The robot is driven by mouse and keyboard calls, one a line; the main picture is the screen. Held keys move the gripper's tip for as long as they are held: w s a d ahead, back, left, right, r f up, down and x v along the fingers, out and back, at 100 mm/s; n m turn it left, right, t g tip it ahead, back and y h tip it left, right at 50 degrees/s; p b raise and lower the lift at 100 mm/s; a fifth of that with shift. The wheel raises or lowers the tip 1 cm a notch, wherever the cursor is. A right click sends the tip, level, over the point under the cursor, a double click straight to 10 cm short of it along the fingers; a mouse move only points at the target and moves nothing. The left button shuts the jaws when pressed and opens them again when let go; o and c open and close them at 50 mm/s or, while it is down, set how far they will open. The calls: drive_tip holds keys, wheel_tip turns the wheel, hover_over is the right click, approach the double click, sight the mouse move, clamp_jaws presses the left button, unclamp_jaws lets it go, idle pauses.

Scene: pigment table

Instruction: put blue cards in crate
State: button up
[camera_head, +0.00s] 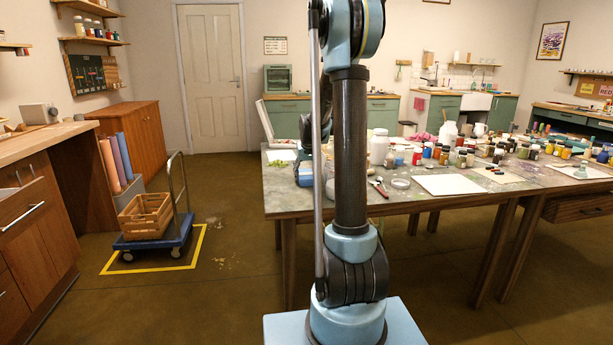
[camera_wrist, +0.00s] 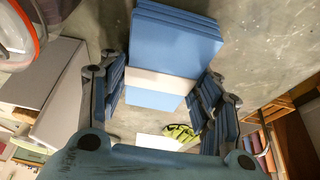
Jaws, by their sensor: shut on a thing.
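The blue cards (camera_wrist: 178,38) are a thick light-blue stack with a pale band around it, in the upper middle of the wrist view. My gripper (camera_wrist: 161,88) has one dark-blue finger on each side of the stack and is shut on it. I cannot tell whether the stack touches the tabletop or hangs just above it. In the head view my arm hides most of the gripper and the stack. The wooden slatted crate (camera_head: 132,217) stands on a low blue trolley at the left, well away from the gripper; its inside is only partly visible.
The trolley (camera_head: 172,240) stands inside a yellow floor outline, with an upright handle. The worktable (camera_head: 400,206) holds several jars, bottles and white sheets. Open floor lies between the table and the trolley. A wooden cabinet (camera_head: 137,135) and counter (camera_head: 35,140) line the left.

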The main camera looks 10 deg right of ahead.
drive_tip(key=o, duration=1.2)
